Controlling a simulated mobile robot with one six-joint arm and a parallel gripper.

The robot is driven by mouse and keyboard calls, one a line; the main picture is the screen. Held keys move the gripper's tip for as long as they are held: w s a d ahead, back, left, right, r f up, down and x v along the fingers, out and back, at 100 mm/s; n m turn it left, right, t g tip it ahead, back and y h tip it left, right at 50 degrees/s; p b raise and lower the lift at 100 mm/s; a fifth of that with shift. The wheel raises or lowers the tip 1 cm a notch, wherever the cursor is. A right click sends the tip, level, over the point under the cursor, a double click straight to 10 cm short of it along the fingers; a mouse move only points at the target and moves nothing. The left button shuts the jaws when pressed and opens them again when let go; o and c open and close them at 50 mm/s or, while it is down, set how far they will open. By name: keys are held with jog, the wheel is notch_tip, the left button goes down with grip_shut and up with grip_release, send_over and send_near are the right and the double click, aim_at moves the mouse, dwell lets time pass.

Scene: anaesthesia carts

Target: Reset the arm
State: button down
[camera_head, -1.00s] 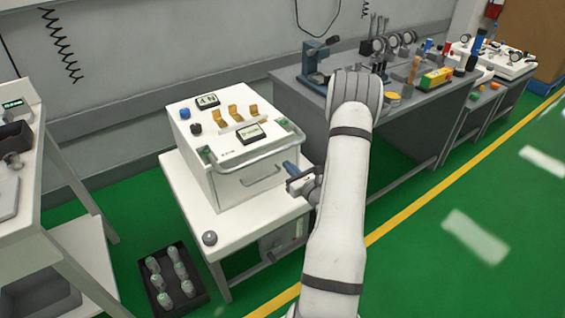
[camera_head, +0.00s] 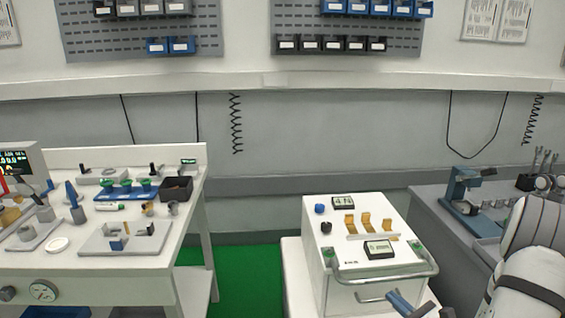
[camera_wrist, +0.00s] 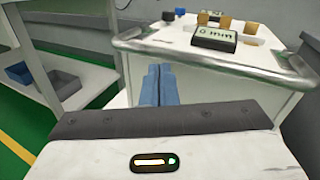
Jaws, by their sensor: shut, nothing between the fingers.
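My arm rises at the lower right of the head view, white with dark bands. My gripper (camera_head: 409,305) shows at the bottom edge there, its blue fingers in front of the white machine. In the wrist view my gripper (camera_wrist: 158,84) has its two blue fingers side by side and touching, with nothing between them. The white machine (camera_head: 343,288) stands on a white cart, with a metal rail, amber clips, knobs and small displays on top. In the wrist view the machine (camera_wrist: 240,85) lies beyond the fingers, its front face to the right.
A white workbench (camera_head: 125,262) with fixtures and small parts stands at the left. A grey table (camera_head: 440,210) with a blue press (camera_head: 462,190) stands at the right, partly behind my arm. Green floor (camera_head: 235,280) shows between bench and cart. Pegboards with bins hang above.

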jog(key=s+a+r+n+g+y+p, duration=0.1)
jog(key=s+a+r+n+g+p, duration=0.1)
jog(key=s+a+r+n+g, duration=0.35)
jog(key=s+a+r+n+g+y+p, duration=0.1)
jog(key=s+a+r+n+g, duration=0.3)
jog(key=a+n, duration=0.35)
jog(key=s+a+r+n+g+y+p, duration=0.1)
jog(key=s+a+r+n+g+p, duration=0.15)
jog(key=a+r+n+g, duration=0.45)
jog(key=s+d+r+n+t+h+p, duration=0.3)
jog(key=s+r+n+h, duration=0.3)
jog(key=r+n+h, duration=0.3)
jog(key=shift+d+n+h+p, duration=0.3)
jog(key=shift+d+h+p, duration=0.1)
jog(key=shift+h+p, duration=0.45)
jog(key=shift+s, duration=0.1)
